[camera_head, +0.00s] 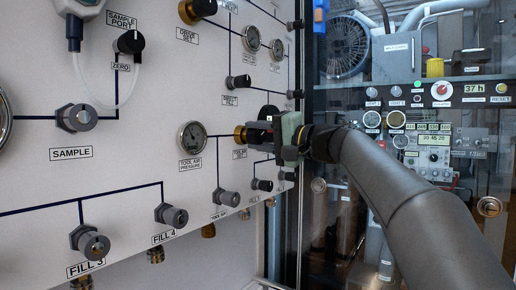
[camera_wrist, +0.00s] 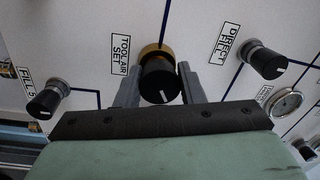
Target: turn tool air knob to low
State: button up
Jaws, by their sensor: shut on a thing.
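The tool air knob (camera_wrist: 160,80) is black on a gold collar, next to the label "TOOL AIR SET" in the wrist view. A white mark shows on its face, slanted in the picture. My gripper (camera_wrist: 159,88) has one grey finger on each side of the knob and is shut on it. In the head view my gripper (camera_head: 289,136) reaches in from the right. The knob's gold collar (camera_head: 240,134) shows at the panel, while the gripper partly hides the knob. I see no "low" marking.
The tool air pressure gauge (camera_head: 192,137) is left of the knob. The direct fill knob (camera_wrist: 263,62) and fill 5 knob (camera_wrist: 46,99) flank my gripper. Fill 4 (camera_head: 171,215) and fill 3 (camera_head: 91,243) knobs are lower left. A glass-fronted equipment area is at right.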

jog(key=n+b, duration=0.1)
jog(key=n, duration=0.1)
jog(key=n+b, duration=0.1)
jog(key=n, duration=0.1)
jog(key=n+b, duration=0.1)
jog(key=n, duration=0.1)
jog(key=shift+w+f+n+g, duration=0.1)
jog(key=shift+f+n+g, duration=0.2)
jog(key=shift+f+n, duration=0.1)
jog(key=n+b, duration=0.1)
jog(key=n, duration=0.4)
jog(key=shift+r+g+b, duration=0.15)
jog(key=shift+g+b, duration=0.15)
jog(key=shift+b, duration=0.05)
jog(key=shift+d+r+n, duration=0.1)
jog(key=shift+n, duration=0.3)
jog(key=o, duration=0.9)
jog(key=shift+w, duration=0.1)
jog(key=shift+o, duration=0.2)
jog(key=b+v, duration=0.1)
jog(key=v, duration=1.6)
jog(key=shift+s, duration=0.25)
jog(key=shift+d, duration=0.1)
